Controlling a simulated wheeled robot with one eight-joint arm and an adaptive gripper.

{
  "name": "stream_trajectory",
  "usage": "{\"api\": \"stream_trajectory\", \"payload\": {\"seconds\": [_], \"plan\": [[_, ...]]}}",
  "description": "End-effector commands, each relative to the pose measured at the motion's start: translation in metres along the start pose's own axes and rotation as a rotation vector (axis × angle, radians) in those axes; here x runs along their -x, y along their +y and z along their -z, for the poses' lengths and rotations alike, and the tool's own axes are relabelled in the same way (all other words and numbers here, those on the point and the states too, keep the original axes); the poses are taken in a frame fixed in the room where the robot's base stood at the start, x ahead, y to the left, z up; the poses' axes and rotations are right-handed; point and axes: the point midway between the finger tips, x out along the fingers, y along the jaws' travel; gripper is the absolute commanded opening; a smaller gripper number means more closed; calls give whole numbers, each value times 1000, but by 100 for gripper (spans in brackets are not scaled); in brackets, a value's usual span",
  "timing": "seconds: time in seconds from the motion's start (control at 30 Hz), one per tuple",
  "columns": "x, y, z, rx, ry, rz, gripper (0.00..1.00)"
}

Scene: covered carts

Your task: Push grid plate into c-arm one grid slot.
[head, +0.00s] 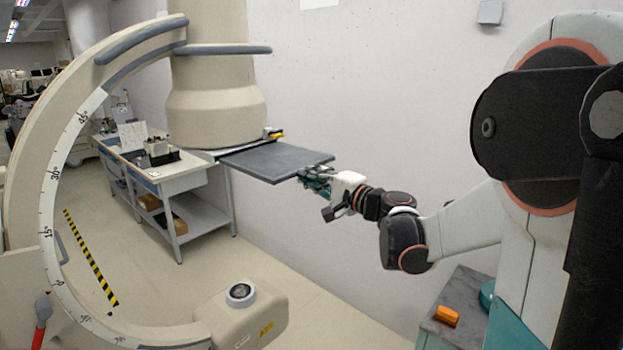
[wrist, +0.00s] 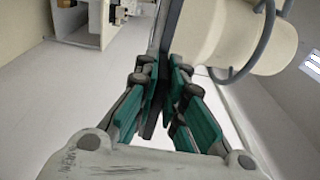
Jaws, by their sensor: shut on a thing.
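The grid plate (head: 272,160) is a flat dark grey square. It lies level just below the c-arm's beige drum-shaped head (head: 212,100). Its left edge meets the grid slot region under the head, and most of the plate sticks out to the right. How deep it sits in the slot is hidden. My gripper (head: 312,178) is shut on the plate's near right edge. In the wrist view the teal fingers (wrist: 163,85) close on both sides of the plate (wrist: 172,22), seen nearly edge-on.
The c-arm's curved arc (head: 45,190) fills the left, with its lower beige unit (head: 242,312) on the floor side. A workbench (head: 170,175) with items stands behind. A grey cart top (head: 460,300) with an orange object (head: 446,316) is at lower right. A white wall stands behind.

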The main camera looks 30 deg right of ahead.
Motion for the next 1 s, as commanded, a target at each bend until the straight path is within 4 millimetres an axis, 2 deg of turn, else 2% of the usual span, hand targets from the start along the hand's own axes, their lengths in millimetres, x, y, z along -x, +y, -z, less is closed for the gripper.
{"api": "stream_trajectory", "payload": {"seconds": [1.0], "plan": [[-17, 0, -1, -1, 0, 1, 0]]}}
